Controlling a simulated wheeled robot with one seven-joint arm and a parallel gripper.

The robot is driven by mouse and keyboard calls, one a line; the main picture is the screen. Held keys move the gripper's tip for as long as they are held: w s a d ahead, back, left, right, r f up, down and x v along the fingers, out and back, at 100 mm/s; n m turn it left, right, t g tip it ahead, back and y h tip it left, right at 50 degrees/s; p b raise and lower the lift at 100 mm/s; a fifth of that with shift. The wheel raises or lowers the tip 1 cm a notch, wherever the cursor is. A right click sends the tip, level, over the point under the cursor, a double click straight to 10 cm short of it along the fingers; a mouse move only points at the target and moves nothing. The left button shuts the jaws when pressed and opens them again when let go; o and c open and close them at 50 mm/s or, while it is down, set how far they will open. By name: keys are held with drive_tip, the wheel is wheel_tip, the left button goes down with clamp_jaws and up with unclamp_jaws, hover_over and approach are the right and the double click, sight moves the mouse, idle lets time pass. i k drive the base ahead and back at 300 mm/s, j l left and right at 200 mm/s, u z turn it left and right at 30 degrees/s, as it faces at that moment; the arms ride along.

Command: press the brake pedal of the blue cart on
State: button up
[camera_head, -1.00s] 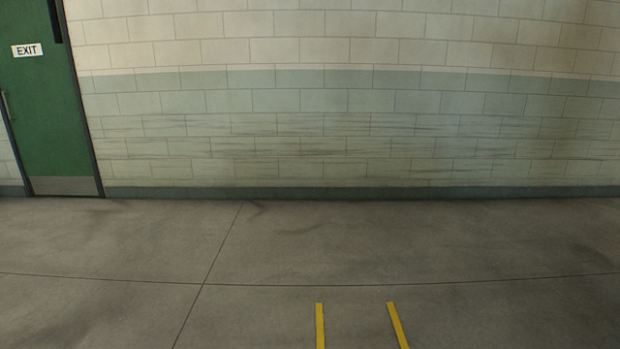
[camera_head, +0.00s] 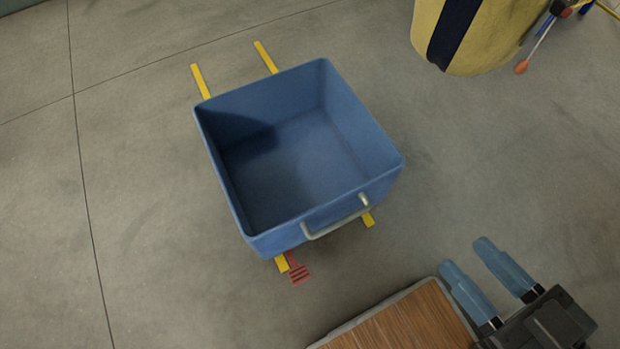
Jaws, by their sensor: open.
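The blue cart (camera_head: 230,190) is an empty open box on the floor, with a pale metal handle (camera_head: 338,222) on its near side. The red brake pedal (camera_head: 298,270) juts out below the cart's near left corner, low by the floor. Its far end is hidden under the cart, and I cannot tell whether it is up or pressed down. My gripper (camera_head: 485,268) is at the lower right, its two blue-grey fingers apart with nothing between them. It is to the right of the pedal and well apart from it and from the cart.
Yellow floor strips (camera_head: 265,57) show around the cart. A brown wooden surface (camera_head: 408,325) lies at the bottom, left of my gripper. A yellow object with a dark stripe (camera_head: 480,35) stands at the upper right, with coloured parts beside it. The floor left of the cart is clear.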

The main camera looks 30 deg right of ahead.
sight(298, 274)
drive_tip(key=k, duration=0.1)
drive_tip(key=l, duration=0.55)
drive_tip(key=i+l, duration=0.15)
drive_tip(key=l, duration=0.9)
drive_tip(key=l+u, duration=0.1)
drive_tip(key=u, duration=0.3)
drive_tip(key=l+u, duration=0.1)
drive_tip(key=u, duration=0.25)
drive_tip(key=l+u, duration=0.15)
drive_tip(key=u, duration=0.25)
drive_tip(key=l+u, duration=0.1)
drive_tip(key=u, duration=0.25)
